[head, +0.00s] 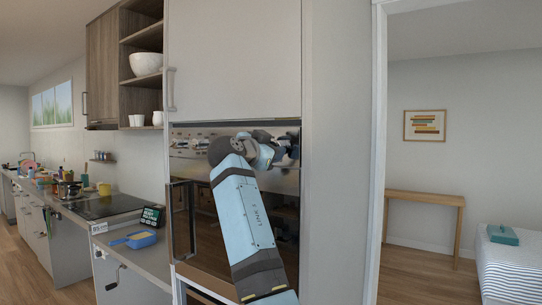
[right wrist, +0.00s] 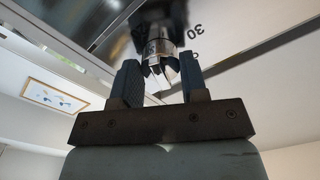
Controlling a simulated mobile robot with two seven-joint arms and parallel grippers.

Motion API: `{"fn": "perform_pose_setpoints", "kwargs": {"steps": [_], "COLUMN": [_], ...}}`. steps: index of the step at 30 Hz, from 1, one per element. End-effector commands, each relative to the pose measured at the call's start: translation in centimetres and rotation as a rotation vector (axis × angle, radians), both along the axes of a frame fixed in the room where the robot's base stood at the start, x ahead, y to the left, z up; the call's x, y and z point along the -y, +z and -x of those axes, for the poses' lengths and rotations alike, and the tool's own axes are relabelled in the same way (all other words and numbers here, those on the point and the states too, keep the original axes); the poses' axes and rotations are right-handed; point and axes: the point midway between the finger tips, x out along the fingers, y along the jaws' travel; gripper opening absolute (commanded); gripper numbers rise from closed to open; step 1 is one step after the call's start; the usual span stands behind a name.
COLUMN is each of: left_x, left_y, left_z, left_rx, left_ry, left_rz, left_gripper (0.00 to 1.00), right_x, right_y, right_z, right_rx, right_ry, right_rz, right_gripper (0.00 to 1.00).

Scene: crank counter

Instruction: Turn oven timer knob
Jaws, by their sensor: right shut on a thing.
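A built-in oven (head: 183,243) with a dark glass door and a shiny control panel (head: 190,142) sits in the tall pale cabinet. My right arm reaches up across it, its wrist at the panel. In the right wrist view, the timer knob (right wrist: 157,47) is a metallic and dark knob on the reflective panel, with a printed "30" beside it. My right gripper (right wrist: 160,76) is shut on the knob, one finger on each side. In the head view my arm hides the knob. My left gripper is not in view.
A doorway opens at the right.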

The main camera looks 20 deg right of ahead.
Motion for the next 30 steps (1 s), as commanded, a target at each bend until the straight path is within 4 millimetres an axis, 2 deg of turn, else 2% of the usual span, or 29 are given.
{"fn": "perform_pose_setpoints", "kwargs": {"steps": [15,30], "left_x": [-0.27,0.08], "left_y": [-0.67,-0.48], "left_z": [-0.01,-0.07], "left_rx": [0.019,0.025], "left_ry": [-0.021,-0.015], "left_rz": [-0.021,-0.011], "left_gripper": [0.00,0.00], "right_x": [0.00,0.01], "right_y": [0.26,0.34], "right_z": [-0.01,-0.02], "right_rx": [0.299,0.371], "right_ry": [0.002,0.002], "right_rz": [-0.228,-0.284], "right_gripper": [0.17,0.17]}}
